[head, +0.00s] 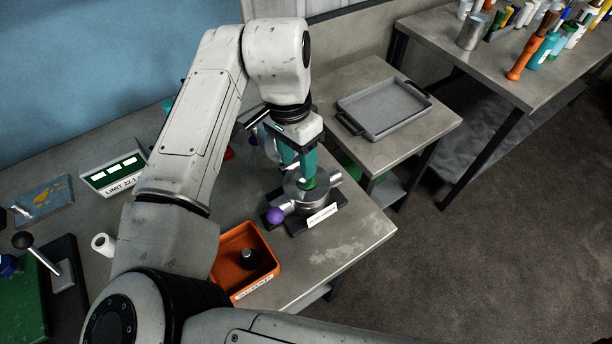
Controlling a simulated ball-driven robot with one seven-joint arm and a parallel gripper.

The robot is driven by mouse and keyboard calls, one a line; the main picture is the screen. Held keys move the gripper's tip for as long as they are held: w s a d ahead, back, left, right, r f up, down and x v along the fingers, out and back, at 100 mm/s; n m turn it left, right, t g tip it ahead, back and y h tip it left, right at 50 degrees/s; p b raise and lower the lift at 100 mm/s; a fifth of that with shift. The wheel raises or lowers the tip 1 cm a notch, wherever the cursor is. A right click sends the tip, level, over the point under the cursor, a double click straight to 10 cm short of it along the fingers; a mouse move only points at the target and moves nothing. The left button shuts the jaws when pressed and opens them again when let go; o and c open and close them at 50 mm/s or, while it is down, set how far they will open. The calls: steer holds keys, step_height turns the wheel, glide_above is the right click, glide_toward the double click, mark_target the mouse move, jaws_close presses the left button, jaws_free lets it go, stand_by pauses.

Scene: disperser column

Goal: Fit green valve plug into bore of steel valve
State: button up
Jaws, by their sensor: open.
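The steel valve (320,199) stands on a dark base with a white label near the front right part of the grey bench. It has a round body, a side stub at right and a purple ball on its left. The green valve plug (308,184) shows as a small bright green patch at the top of the valve, at the bore. How deep it sits is hidden. My gripper (304,172) points down right above the valve, its teal fingers open around the plug's place. Whether the fingers touch the plug cannot be told.
An orange bin (228,246) with a dark knobbed part stands left of and nearer than the valve. A limit sign (114,174) and a white roll (103,244) lie further left. A grey tray (384,108) rests on the side table behind. The bench's right corner is clear.

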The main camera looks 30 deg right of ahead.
mark_target(300, 174)
steer(key=shift+s+f+p, duration=0.15)
steer(key=shift+f+p, duration=0.05)
steer(key=shift+f, duration=0.8)
steer(key=shift+s+f+p, duration=0.1)
steer(key=shift+f+p, duration=0.1)
steer(key=shift+f, duration=0.75)
steer(key=shift+c, duration=0.3)
jaws_close()
